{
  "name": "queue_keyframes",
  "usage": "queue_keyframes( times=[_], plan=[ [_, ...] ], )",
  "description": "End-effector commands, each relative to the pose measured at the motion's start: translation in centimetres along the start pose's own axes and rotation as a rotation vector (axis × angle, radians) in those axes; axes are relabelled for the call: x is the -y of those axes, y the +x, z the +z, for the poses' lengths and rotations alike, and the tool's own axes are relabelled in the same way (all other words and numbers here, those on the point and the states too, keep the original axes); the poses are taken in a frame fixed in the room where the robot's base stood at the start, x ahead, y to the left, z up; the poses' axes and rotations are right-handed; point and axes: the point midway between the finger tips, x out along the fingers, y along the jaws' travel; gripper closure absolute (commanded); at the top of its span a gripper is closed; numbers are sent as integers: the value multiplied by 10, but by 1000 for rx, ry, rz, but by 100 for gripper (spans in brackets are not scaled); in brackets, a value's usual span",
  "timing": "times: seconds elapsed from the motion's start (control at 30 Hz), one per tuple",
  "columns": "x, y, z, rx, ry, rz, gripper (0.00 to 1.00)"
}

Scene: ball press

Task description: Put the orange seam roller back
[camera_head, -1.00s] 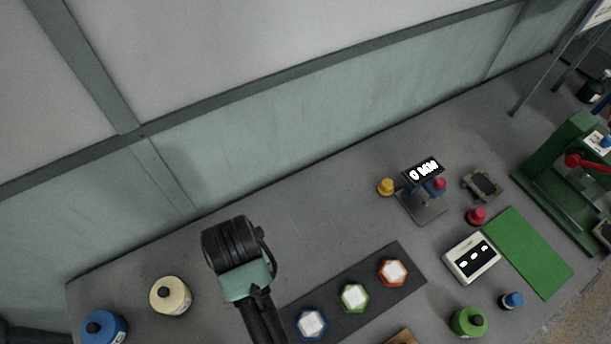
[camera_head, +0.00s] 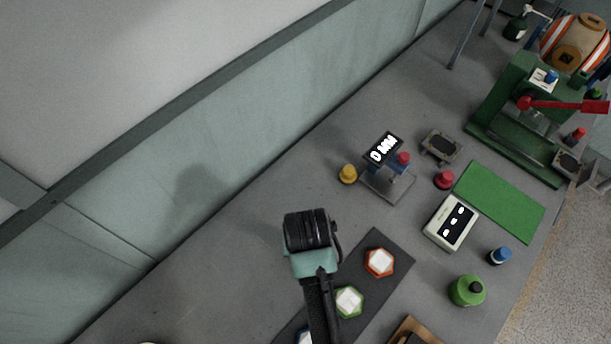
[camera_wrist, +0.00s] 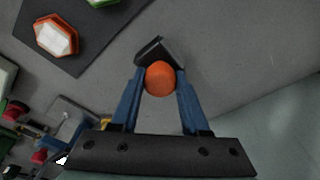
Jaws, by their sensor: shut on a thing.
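My gripper (camera_wrist: 160,84) has its two blue fingers closed on the orange seam roller (camera_wrist: 160,78), whose rounded orange end shows between them in the wrist view. A dark grey angular piece (camera_wrist: 160,52) shows just beyond the orange end; I cannot tell whether it is part of the roller. In the head view my arm's wrist is over the grey bench, left of the dark mat, and it hides the fingers and the roller. The dark mat (camera_head: 392,282) carries an orange-rimmed hexagon (camera_head: 379,262), a green-rimmed one (camera_head: 348,301) and a blue-rimmed one.
A stand with a display (camera_head: 383,148), a yellow knob (camera_head: 348,173) and a red knob (camera_head: 444,180) stand behind the mat. A white box (camera_head: 450,222), green mat (camera_head: 499,202) and green press (camera_head: 520,118) are at right. The bench near the wall is clear.

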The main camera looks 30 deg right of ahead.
Motion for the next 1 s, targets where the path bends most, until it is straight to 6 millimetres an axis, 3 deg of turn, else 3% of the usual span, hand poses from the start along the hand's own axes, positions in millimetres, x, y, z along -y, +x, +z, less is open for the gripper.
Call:
queue_keyframes(
  times=[0.3,0.67,0.7,0.87,1.0],
  plan=[
    [0,37,6,0,-1,-1,100],
    [0,41,6,-1,-1,-1,100],
    [0,41,6,0,-1,0,51],
    [0,41,6,0,-1,0,25],
    [0,41,6,0,-1,0,25]
  ],
)
